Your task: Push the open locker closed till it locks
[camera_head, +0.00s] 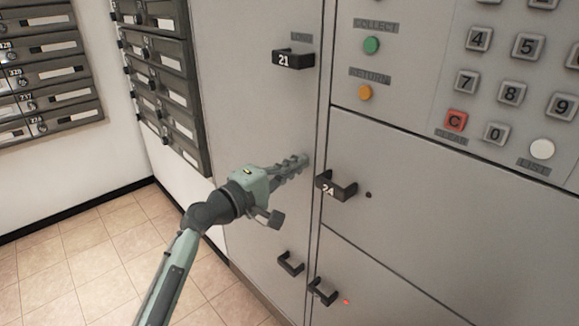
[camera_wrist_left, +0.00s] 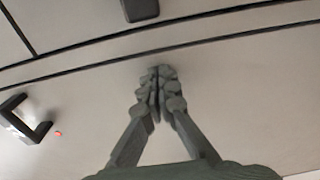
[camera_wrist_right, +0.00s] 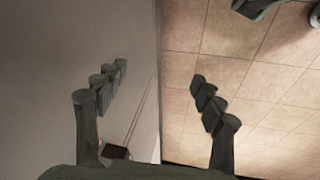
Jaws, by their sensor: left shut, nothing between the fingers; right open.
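The grey locker wall fills the middle and right of the head view. The tall door with handle 21 (camera_head: 293,59) looks about flush with its neighbours; I cannot tell whether it is latched. My left gripper (camera_head: 303,161) is shut and empty, its tips at this door's face near the right edge, left of handle 24 (camera_head: 336,187). In the left wrist view the closed fingertips (camera_wrist_left: 158,72) touch or nearly touch the grey panel below dark seams. My right gripper (camera_wrist_right: 157,95) is open and empty, with grey panel on the left and floor on the right.
Two lower handles (camera_head: 290,263) and (camera_head: 323,291) stick out, with a small red light (camera_head: 346,301) beside the right one. A keypad (camera_head: 510,93) is at upper right. Dark mailboxes (camera_head: 160,75) stand at left. The tiled floor (camera_head: 75,255) is clear.

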